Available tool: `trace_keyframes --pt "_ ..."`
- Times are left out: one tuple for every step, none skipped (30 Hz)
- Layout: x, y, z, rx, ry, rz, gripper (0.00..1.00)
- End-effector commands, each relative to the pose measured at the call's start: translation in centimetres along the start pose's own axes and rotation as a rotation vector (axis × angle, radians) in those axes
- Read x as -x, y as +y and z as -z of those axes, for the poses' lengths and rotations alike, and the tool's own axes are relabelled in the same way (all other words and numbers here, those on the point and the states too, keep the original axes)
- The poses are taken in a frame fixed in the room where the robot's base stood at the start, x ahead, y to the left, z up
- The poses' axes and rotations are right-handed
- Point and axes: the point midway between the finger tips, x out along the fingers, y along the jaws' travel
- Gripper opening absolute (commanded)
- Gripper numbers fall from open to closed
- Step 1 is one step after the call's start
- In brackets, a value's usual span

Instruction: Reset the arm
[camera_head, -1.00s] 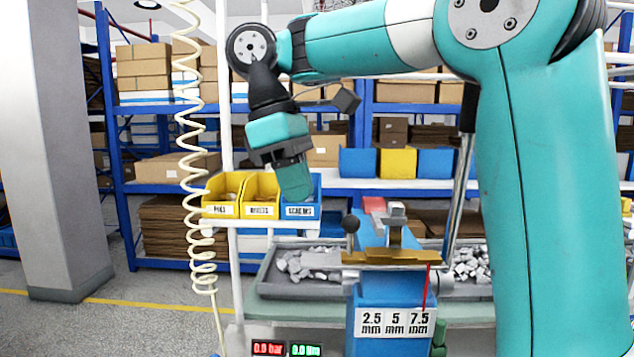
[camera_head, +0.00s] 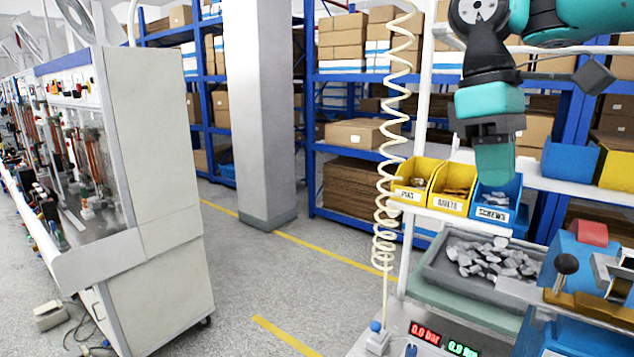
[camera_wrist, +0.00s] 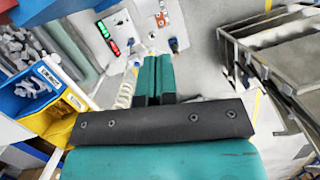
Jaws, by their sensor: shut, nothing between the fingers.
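My gripper (camera_head: 494,178) hangs from my teal arm at the upper right of the head view, its teal fingers pointing down. It appears in front of the blue bin (camera_head: 496,205), and I cannot tell how far it is from it. In the wrist view the two fingers of my gripper (camera_wrist: 154,62) lie side by side, shut and empty. Most of my arm is cut off at the top right of the head view.
Yellow bins (camera_head: 455,186) stand beside the blue one. A grey tray of metal pieces (camera_head: 434,268), a fixture with a black knob (camera_head: 566,264) and a coiled hose (camera_head: 387,170) are near. A white cabinet (camera_head: 158,170) stands left. The floor between is clear.

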Motion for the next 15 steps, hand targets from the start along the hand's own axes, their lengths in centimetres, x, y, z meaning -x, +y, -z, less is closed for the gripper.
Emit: trace_keyframes --pt "-4.0 -1.6 0.9 0.013 0.031 0.034 0.0" --pt "-6.0 -2.6 1.3 0.018 0.056 0.058 0.0" --pt "-8.7 -4.1 1.9 0.025 0.093 0.089 0.0" --pt "-10.9 -5.2 2.2 0.027 0.124 0.112 0.0" --pt "-13.1 -6.4 2.6 0.029 0.154 0.133 0.0" --pt "-15.9 -7.8 2.9 0.029 0.195 0.16 0.0" --pt "-18.0 -8.8 3.1 0.029 0.225 0.177 0.0" --pt "-20.0 -9.7 3.2 0.027 0.255 0.192 0.0" --pt "-22.6 -10.8 3.3 0.023 0.291 0.208 0.0" --pt "-24.3 -11.5 3.3 0.021 0.316 0.217 0.0" --pt "-26.0 -12.1 3.3 0.018 0.34 0.225 0.0" --pt "-27.9 -12.8 3.3 0.013 0.368 0.232 0.0" --pt "-29.2 -13.2 3.2 0.011 0.387 0.235 0.0" --pt "-30.3 -13.6 3.1 0.009 0.403 0.237 0.0" --pt "-31.5 -14.0 3.0 0.005 0.423 0.238 0.0"
